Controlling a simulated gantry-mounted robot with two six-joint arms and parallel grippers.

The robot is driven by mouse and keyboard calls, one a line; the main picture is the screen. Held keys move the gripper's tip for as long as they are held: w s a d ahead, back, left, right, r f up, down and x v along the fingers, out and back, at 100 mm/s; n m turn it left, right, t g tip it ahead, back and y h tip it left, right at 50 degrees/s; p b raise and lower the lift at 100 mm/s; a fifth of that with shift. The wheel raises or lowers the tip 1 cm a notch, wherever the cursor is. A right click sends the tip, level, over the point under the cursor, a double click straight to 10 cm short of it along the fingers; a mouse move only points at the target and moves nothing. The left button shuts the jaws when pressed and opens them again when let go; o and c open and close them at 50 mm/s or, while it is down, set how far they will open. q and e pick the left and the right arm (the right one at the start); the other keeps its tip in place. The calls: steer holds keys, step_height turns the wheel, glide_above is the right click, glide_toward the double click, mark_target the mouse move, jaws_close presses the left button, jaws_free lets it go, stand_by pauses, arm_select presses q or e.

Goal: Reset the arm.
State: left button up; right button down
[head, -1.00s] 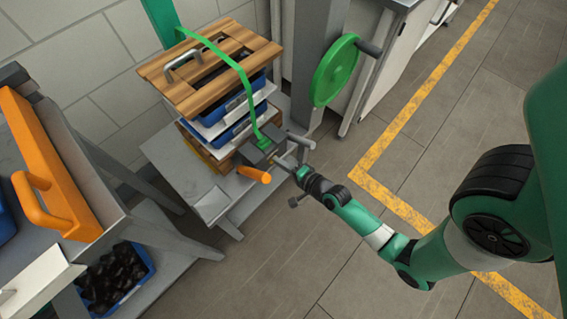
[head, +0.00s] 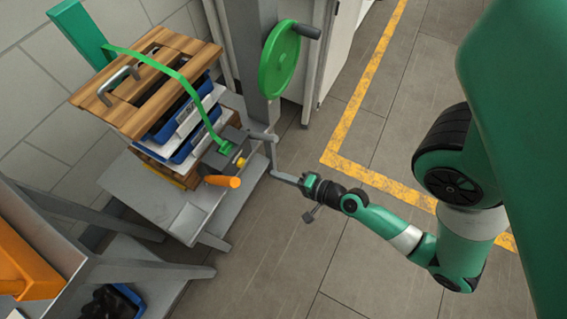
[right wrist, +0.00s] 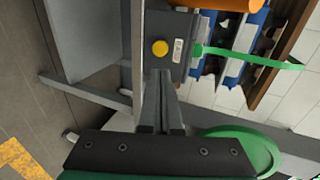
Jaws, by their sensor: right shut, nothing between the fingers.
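My right gripper (head: 277,174) is shut and empty, above the floor just right of the stack's table. In the right wrist view its closed fingers (right wrist: 163,88) point at a dark grey strapping tool with a yellow button (right wrist: 160,48). The tool (head: 226,151) has an orange handle (head: 222,181) and sits against the front of a stack of blue trays (head: 186,148). A gap shows between fingers and tool in the head view. A green strap (head: 177,73) runs over the wooden top board (head: 120,98). My left gripper is not in view.
A green handwheel (head: 279,60) is mounted on a grey post (head: 246,45) behind the gripper. A grey table (head: 150,195) carries the stack. Another bench with an orange object (head: 22,262) stands at lower left. Open floor (head: 290,260) lies around and below the right forearm.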

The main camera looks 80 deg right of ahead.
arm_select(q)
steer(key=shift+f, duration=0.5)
arm_select(e)
steer(key=shift+v, duration=0.8)
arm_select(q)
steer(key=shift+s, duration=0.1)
